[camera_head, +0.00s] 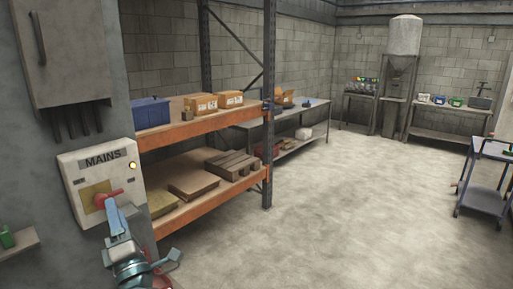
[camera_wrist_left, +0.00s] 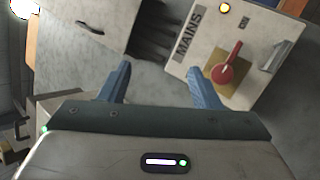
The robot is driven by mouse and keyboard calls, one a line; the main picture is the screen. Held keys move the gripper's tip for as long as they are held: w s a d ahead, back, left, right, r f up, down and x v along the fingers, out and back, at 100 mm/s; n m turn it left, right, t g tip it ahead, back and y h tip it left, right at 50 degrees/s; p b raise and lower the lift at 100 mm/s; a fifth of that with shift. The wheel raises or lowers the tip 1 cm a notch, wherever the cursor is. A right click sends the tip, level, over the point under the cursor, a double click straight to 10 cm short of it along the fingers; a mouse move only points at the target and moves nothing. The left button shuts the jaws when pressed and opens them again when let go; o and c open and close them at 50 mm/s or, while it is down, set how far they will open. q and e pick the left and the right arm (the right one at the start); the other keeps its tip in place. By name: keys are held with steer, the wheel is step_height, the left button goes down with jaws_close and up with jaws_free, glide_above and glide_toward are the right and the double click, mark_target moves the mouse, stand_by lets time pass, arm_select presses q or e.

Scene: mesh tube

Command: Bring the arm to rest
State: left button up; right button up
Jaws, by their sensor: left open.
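My left gripper (camera_head: 144,226) is at the lower left of the head view, in front of the wall panel. Its two blue fingers stand apart and hold nothing; they also show in the left wrist view (camera_wrist_left: 158,76). The MAINS box (camera_head: 100,180) is on the grey wall, with a red rotary handle (camera_head: 103,201) on a yellow plate and a lit amber lamp (camera_head: 132,165). In the wrist view the red handle (camera_wrist_left: 229,62) lies to the right of the fingers, outside the gap between them. My right gripper is in neither view.
A grey cabinet (camera_head: 75,45) with cables below it hangs above the box. An orange-beamed shelf rack (camera_head: 205,130) with boxes stands to the right. A small wall ledge (camera_head: 18,243) is at lower left. Open concrete floor (camera_head: 350,210) lies beyond, with a blue cart (camera_head: 485,180) at far right.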

arm_select(q)
steer(key=s+d+f+m+g+h, duration=0.1)
steer(key=s+d+f+m+h, duration=0.2)
steer(key=d+f+m+h, duration=0.65)
steer(key=s+d+f+m+h, duration=0.3)
steer(key=d+f+m+h, duration=0.1)
steer(key=m+h, duration=0.95)
steer(key=s+f+m+g+y, duration=0.2)
steer(key=s+f+m+g, duration=0.35)
steer(key=f, duration=0.45)
steer(key=s+a+f+g+y, duration=0.3)
steer(key=s+a+f+g, duration=0.25)
steer(key=s, duration=0.35)
steer(key=s+a+f+g+y, duration=0.4)
steer(key=s+f, duration=0.3)
steer(key=s, duration=0.2)
steer(key=a+f+g+b, duration=0.1)
steer(key=a+f+b, duration=0.2)
steer(key=f, duration=2.8)
steer(key=s+f+b, duration=0.1)
steer(key=s+f, duration=0.8)
steer(key=f, duration=0.3)
steer(key=s+a+f+g+b, duration=0.1)
steer(key=s+f, duration=0.8)
steer(key=f, duration=0.3)
steer(key=shift+s+a+f+n+g+b, duration=0.15)
steer(key=shift+s+a+n+g+b, duration=0.1)
steer(key=shift+s+n+g+b, duration=0.15)
steer(key=shift+s, duration=0.1)
steer(key=shift+c, duration=0.5)
